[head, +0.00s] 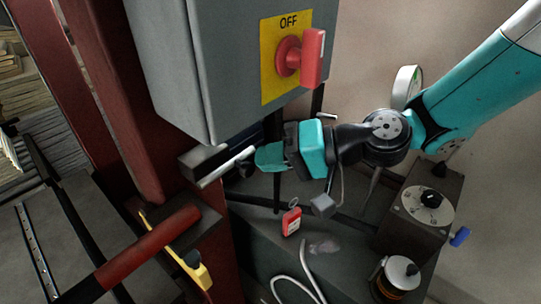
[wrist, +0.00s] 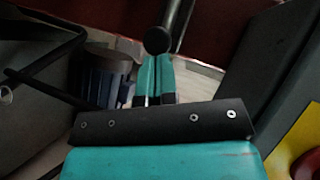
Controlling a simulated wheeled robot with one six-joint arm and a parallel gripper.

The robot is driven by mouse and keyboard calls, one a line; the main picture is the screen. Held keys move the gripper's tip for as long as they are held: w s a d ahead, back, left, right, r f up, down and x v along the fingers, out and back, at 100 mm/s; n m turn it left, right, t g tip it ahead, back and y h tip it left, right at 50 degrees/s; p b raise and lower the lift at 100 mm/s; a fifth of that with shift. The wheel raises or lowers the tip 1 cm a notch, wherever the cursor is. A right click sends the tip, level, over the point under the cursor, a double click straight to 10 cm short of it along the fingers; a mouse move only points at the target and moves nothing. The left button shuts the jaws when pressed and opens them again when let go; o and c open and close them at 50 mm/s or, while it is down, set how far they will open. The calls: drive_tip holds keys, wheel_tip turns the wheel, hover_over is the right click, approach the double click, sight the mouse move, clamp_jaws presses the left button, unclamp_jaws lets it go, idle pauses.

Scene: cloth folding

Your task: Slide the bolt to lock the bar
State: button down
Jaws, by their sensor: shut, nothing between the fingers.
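The bolt (head: 226,167) is a silver rod in front of a dark block below the grey box, with a round black knob at its right part. My gripper (head: 261,158), with teal fingers, is shut and empty beside that knob. In the wrist view the black knob (wrist: 157,40) stands right at the closed fingertips (wrist: 156,62); I cannot tell whether they touch. A red bar (head: 150,248) runs from the lower left to a bracket on the red post; it looks like the bar to be locked.
A grey switch box (head: 190,70) with a red OFF handle (head: 300,58) hangs just above my gripper. A red padlock (head: 291,221), a white cable (head: 305,270) and a dial box (head: 420,205) are below and right. A yellow part (head: 180,255) sits near the bar.

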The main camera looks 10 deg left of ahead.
sight(212, 181)
drive_tip(key=s+a, duration=0.2)
drive_tip(key=s, duration=0.3)
drive_tip(key=shift+a, duration=0.4)
drive_tip(key=w+v, duration=0.2)
drive_tip(key=v, duration=1.1)
drive_tip(key=shift+w+a+r, duration=0.25)
drive_tip(key=shift+w+r, duration=0.15)
